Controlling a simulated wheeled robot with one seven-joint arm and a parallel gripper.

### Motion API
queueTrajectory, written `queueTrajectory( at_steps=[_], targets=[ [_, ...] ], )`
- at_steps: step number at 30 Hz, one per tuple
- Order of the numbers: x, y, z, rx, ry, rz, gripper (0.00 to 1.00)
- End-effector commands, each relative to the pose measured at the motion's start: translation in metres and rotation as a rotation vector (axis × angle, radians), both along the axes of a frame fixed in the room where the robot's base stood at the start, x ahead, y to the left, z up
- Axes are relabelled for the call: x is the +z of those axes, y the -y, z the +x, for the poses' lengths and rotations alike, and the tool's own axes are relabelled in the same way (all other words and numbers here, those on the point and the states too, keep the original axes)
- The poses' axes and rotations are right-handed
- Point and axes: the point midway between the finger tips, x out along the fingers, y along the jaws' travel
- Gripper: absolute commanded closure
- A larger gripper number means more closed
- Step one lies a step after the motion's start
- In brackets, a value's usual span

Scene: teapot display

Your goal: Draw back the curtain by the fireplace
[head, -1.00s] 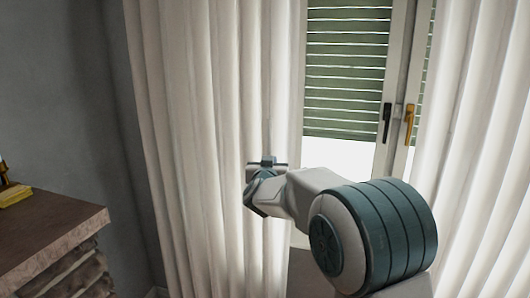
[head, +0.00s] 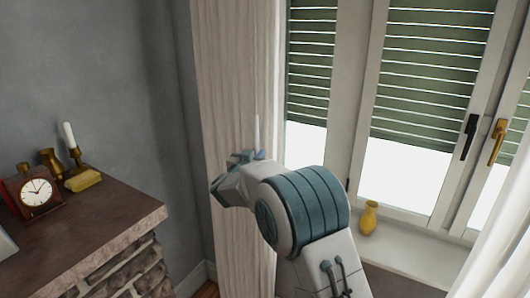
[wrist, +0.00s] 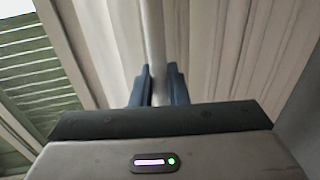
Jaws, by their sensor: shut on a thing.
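The pale curtain (head: 228,75) by the fireplace hangs in a narrow bunch at the left side of the window. A thin pale rod (head: 257,132) stands up from my gripper (head: 245,156) at the curtain's right edge. In the wrist view, the rod (wrist: 153,40) runs between the two dark fingers of my gripper (wrist: 158,88), which is shut on it. The pleated curtain (wrist: 225,50) fills the right of that view. My arm hides part of the curtain's lower edge in the head view.
The fireplace mantel (head: 90,235) juts out at the left, with a clock (head: 37,192), a white candle (head: 69,134) and a yellow box (head: 84,181) on it. A yellow vase (head: 369,217) stands on the window sill (head: 420,255). Another curtain (head: 500,215) hangs at the right.

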Motion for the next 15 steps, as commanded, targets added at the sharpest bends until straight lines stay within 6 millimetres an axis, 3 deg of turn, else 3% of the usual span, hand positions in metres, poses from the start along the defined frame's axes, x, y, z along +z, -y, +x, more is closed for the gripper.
queueTrajectory(
  at_steps=[11,12,13,15],
  targets=[
    [-0.0006,0.0018,0.0008,-0.004,-0.001,0.0,1.0],
    [-0.0005,0.0018,0.0008,-0.004,-0.001,0.0,0.75],
    [-0.0004,0.0017,0.0008,-0.004,-0.001,0.0,0.67],
    [-0.0003,0.0014,0.0006,-0.004,-0.001,0.0,0.67]
  ],
)
